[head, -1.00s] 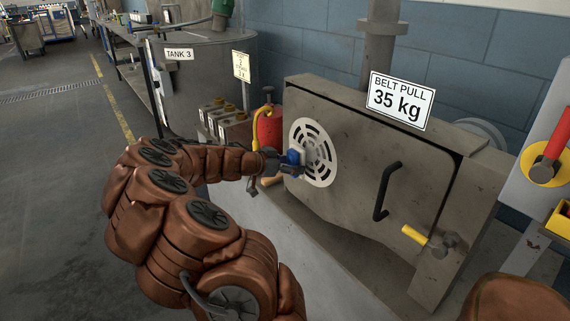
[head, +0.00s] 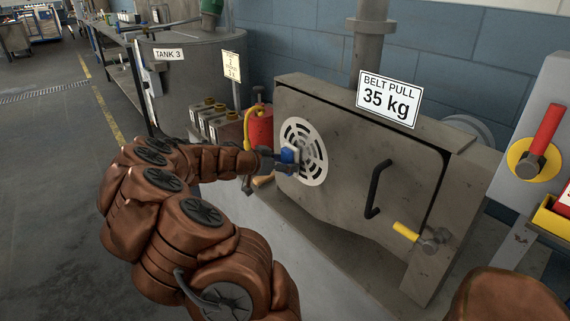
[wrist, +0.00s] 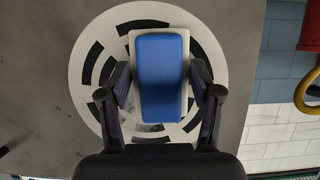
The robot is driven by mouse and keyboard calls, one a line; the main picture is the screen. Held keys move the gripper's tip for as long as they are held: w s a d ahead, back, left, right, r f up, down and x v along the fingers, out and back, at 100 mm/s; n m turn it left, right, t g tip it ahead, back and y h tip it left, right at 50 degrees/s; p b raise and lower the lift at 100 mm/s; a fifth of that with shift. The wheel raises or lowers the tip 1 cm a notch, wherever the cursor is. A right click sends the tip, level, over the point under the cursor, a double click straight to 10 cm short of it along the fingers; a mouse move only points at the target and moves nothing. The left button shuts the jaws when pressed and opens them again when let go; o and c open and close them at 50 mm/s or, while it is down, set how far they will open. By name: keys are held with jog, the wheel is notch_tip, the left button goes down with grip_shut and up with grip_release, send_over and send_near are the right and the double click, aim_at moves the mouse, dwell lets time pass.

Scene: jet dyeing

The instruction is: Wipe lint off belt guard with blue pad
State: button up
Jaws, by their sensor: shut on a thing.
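The belt guard (head: 365,160) is a grey metal housing with a black handle and a round white slotted vent (head: 313,165) on its left part. The vent also shows in the wrist view (wrist: 84,75). My gripper (head: 279,160) is shut on the blue pad (head: 289,155), which has a pale backing. In the wrist view the pad (wrist: 160,75) sits between the two fingers, in front of the vent's middle and right part. I cannot tell whether it touches the vent. Greyish smudges (wrist: 150,128) show below the pad; much of the vent's centre is hidden behind it.
A sign reading BELT PULL 35 kg (head: 388,99) stands on the guard's top. A yellow-gripped lever (head: 406,232) sticks out at its lower right. A red cylinder with a yellow hose (head: 260,128) stands left of the guard. A red-handled switch box (head: 540,140) is at right.

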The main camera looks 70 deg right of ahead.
jog(key=shift+s+d+b, duration=0.4)
jog(key=shift+d+b, duration=0.15)
jog(key=shift+d, duration=0.2)
dwell(0.3)
jog(key=shift+s, duration=0.1)
